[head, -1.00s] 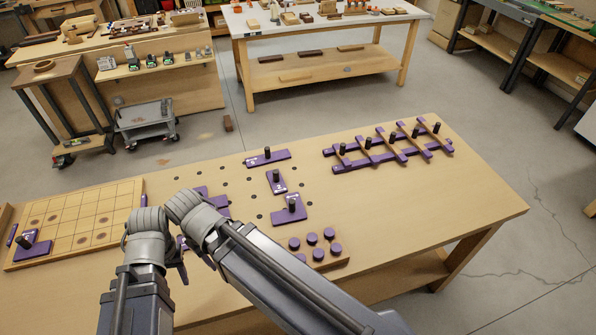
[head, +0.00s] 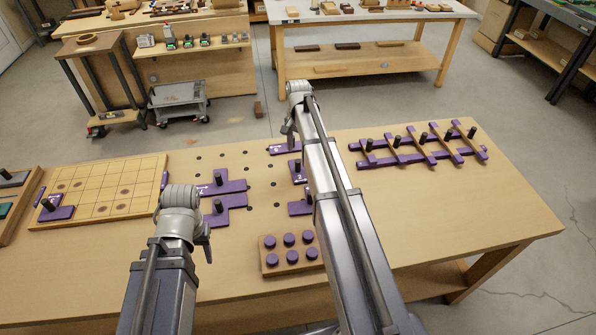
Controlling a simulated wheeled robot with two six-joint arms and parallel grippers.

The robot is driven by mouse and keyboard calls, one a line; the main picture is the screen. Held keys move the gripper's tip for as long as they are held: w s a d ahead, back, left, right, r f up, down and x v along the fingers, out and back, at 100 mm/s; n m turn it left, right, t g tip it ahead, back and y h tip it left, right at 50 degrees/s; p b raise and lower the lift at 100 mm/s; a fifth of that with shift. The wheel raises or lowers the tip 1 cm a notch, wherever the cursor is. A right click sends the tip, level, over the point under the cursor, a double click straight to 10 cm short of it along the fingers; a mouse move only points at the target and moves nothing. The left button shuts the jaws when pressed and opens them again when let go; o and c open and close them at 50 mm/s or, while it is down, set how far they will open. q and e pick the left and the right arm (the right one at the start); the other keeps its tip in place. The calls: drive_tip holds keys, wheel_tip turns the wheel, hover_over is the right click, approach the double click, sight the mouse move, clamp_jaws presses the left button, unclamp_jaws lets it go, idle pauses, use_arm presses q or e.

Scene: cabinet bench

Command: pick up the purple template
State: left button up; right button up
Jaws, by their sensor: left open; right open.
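Several purple flat pieces with black knobs lie on the bench in the head view, so I cannot tell which is the template. Two purple pieces (head: 236,186) lie left of centre, close beyond my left gripper (head: 205,247). That gripper hangs open, and I see nothing in it. My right gripper (head: 288,132) is open and hangs near the bench's far edge, beside a purple bar (head: 280,150). I cannot tell whether they touch. Another purple piece (head: 298,208) is partly hidden by my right arm, as is one (head: 296,171) above it. A purple piece (head: 62,213) sits on the gridded board (head: 118,190).
A purple-and-brown lattice with black knobs (head: 420,150) lies at the bench's right. A wooden block with purple discs (head: 270,268) is near the front edge. The right front of the bench (head: 470,205) is clear. A grey cart (head: 180,101) stands beyond the bench.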

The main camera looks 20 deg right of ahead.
sight(298, 161)
use_arm(q)
drive_tip(key=shift+f+b, duration=1.3)
use_arm(e)
drive_tip(key=shift+a+f, duration=0.1)
drive_tip(key=shift+f, duration=1.2)
use_arm(q)
drive_tip(key=shift+f, duration=0.1)
use_arm(e)
drive_tip(key=shift+f, duration=0.1)
use_arm(q)
wheel_tip(298, 161, down, 5)
drive_tip(key=b, duration=0.5)
use_arm(e)
wheel_tip(298, 161, down, 5)
drive_tip(key=shift+f, duration=0.1)
drive_tip(key=shift+s, duration=0.1)
clamp_jaws()
